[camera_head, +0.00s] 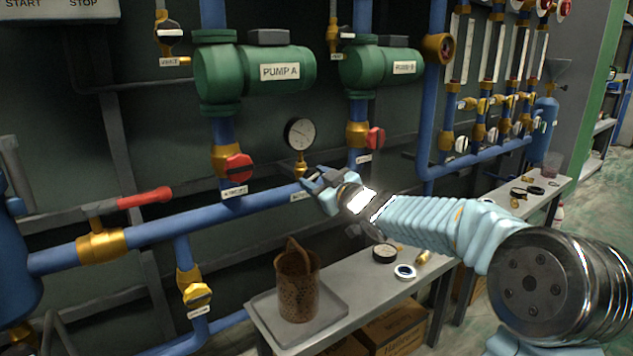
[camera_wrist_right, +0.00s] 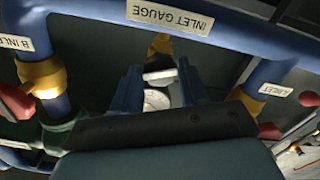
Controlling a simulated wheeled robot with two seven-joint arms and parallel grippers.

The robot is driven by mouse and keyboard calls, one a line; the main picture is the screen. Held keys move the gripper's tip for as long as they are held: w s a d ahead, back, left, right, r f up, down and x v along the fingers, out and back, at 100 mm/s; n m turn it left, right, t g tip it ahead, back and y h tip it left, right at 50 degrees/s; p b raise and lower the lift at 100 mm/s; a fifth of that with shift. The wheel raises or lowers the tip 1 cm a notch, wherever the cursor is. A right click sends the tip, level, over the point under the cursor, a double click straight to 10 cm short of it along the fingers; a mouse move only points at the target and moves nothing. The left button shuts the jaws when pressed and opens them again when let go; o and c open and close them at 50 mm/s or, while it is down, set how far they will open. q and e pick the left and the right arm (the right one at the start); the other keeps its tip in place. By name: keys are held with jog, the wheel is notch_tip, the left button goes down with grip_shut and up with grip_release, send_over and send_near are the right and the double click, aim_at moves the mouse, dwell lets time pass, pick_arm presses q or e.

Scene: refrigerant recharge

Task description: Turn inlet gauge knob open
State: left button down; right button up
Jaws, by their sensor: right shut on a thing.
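The inlet gauge (camera_head: 300,133) is a round white dial on a brass stem (camera_head: 301,168) above the blue pipe. In the wrist view, the brass fitting (camera_wrist_right: 161,45) sits by the INLET GAUGE label (camera_wrist_right: 170,14), and the pale inlet gauge knob (camera_wrist_right: 159,75) lies between my fingers. My right gripper (camera_head: 310,180) reaches in from the right to the base of the gauge stem and is shut on the knob, which it hides in the head view. The dial is partly visible behind the fingers in the wrist view. My left gripper is not in view.
Red-handled valves (camera_head: 236,168) flank the gauge, below the green pumps (camera_head: 265,73). A long red lever valve (camera_head: 145,198) is at the left. Below my arm, a grey bench (camera_head: 350,305) carries a rusty can (camera_head: 297,290) on a tray, a loose gauge (camera_head: 385,253) and small fittings.

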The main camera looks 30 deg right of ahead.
jog(key=shift+f+n+b, duration=0.35)
jog(key=shift+n+b, duration=0.5)
jog(key=shift+n, duration=0.05)
jog(key=shift+r+n+b, duration=0.1)
jog(key=shift+n+b, duration=0.2)
jog(key=shift+n, duration=1.1)
jog(key=n, duration=0.3)
jog(key=shift+n, duration=0.7)
jog(key=n, duration=0.3)
jog(key=shift+n, duration=0.4)
jog(key=o, duration=1)
jog(key=shift+r, duration=0.1)
